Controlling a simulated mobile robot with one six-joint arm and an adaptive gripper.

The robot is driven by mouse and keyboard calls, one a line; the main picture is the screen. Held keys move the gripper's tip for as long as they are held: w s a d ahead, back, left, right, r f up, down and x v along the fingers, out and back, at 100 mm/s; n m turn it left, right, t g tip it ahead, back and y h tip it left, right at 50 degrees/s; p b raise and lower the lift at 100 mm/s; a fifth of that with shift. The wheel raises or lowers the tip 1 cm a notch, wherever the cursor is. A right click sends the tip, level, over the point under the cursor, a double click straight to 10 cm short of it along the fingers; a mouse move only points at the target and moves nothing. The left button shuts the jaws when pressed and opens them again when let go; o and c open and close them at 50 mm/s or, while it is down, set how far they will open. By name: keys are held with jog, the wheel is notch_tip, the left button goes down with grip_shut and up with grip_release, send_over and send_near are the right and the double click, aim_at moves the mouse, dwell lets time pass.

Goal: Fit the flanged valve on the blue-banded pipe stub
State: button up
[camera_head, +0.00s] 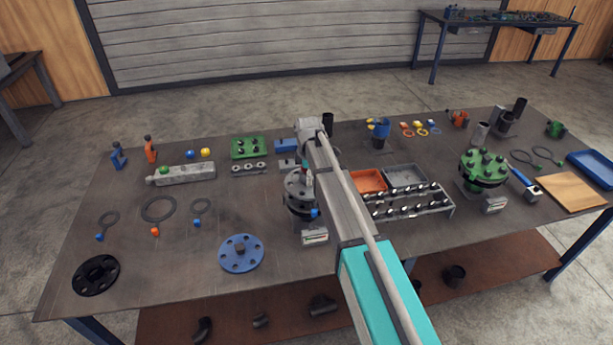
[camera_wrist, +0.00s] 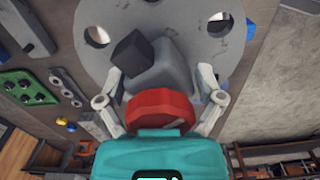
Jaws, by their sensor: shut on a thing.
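The flanged valve, a grey disc with bolt holes and a blocky grey body, fills the upper middle of the wrist view (camera_wrist: 205,52). It also shows in the head view (camera_head: 296,183). My gripper (camera_wrist: 160,80) is shut on its body, one finger on each side. In the head view my gripper (camera_head: 305,165) is largely hidden by my arm. The valve's disc is above a dark pipe stub (camera_head: 297,208) with a small blue patch at its right side. I cannot tell whether disc and stub touch, or whether their holes line up.
A green bolted flange (camera_head: 484,165) stands on the right. A blue flange (camera_head: 241,262) and a black flange (camera_head: 97,286) lie at the front left. A grey bolt rack (camera_head: 410,208) stands close to the right of my arm. Gaskets (camera_head: 158,209) lie on the left.

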jog(key=shift+f+b, duration=0.95)
jog(key=shift+f, duration=0.3)
jog(key=shift+f, duration=0.1)
dwell(0.5)
jog(key=shift+f+b, duration=0.45)
jog(key=shift+b, duration=0.1)
jog(key=shift+f+b, duration=0.45)
dwell(0.6)
dwell(0.4)
jog(key=o, duration=1)
jog(key=shift+o, duration=0.2)
